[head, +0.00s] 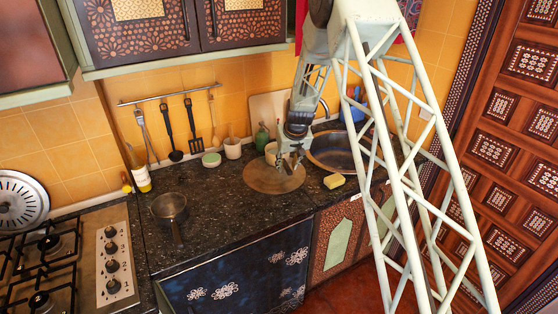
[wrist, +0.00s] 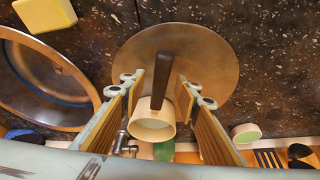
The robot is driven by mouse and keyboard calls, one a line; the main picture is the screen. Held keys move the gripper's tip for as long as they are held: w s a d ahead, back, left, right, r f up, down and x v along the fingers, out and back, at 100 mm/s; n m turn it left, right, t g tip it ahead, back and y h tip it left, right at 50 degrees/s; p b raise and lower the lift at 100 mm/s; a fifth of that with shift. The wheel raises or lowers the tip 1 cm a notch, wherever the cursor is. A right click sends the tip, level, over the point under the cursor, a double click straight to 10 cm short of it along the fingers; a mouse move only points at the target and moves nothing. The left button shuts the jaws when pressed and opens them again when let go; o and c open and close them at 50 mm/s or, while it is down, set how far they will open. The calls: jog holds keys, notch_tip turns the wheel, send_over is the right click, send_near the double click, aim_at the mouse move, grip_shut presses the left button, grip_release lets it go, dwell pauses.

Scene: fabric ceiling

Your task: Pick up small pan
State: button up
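A small cream pan with a dark brown handle (wrist: 153,122) shows in the wrist view by a round brown board (wrist: 210,72). Its handle points up in that picture. In the head view its cream body (head: 271,150) shows just behind my gripper, and the handle is hidden. My gripper (head: 291,164) is over the board. In the wrist view my gripper (wrist: 160,88) is open, with one finger on each side of the handle and visible gaps. A separate small metal saucepan (head: 170,207) stands on the counter at the left.
The sink (head: 335,150) and a yellow sponge (head: 334,181) are right of the board. A green-and-white dish (head: 211,159), a cream cup (head: 232,148) and hanging utensils (head: 192,125) are behind left. The stove (head: 60,262) is far left.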

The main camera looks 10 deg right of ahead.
jog(key=shift+w+f, duration=0.3)
jog(key=shift+f, duration=0.35)
jog(key=shift+c, duration=0.9)
grip_shut()
